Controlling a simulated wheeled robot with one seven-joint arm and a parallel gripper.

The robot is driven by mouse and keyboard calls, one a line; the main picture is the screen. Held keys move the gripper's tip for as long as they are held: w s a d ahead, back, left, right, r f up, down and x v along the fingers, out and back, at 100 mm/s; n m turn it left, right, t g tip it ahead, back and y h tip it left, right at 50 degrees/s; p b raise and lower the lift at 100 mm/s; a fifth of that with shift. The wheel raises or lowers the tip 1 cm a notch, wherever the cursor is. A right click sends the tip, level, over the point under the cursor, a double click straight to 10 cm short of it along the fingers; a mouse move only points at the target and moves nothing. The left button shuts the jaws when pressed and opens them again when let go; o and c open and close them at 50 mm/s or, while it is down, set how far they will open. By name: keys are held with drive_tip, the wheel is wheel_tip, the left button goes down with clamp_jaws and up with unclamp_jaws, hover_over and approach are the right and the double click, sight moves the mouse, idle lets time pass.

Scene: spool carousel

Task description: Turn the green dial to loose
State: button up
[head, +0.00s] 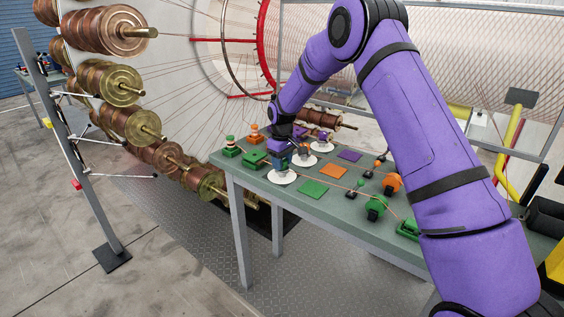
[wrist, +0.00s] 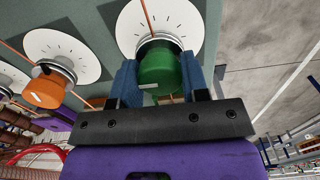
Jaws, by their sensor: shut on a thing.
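The green dial (wrist: 160,70) is a green knob on a metal collar in the middle of a white disc (wrist: 190,22) with dark tick marks. My gripper (wrist: 168,78) is shut on the green knob, with one blue finger on each side of it. A small pale mark shows on the knob's near side. In the head view my gripper (head: 280,158) points down over the nearest white disc (head: 283,178) on the green table and hides most of the knob. I cannot read which setting the dial stands at.
An orange dial (wrist: 44,90) stands beside it on its own white disc. A third white disc (head: 322,146) is farther back. Green (head: 314,188) and orange (head: 333,170) squares lie on the table (head: 290,202), with thin wires and small fixtures around. Large spools (head: 130,122) stand at left.

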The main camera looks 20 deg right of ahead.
drive_tip(key=shift+n, duration=0.3)
drive_tip(key=o, duration=0.9)
drive_tip(key=shift+r, duration=0.1)
wheel_tip(320, 180, up, 11)
drive_tip(key=shift+f, duration=0.2)
drive_tip(key=shift+r, duration=0.1)
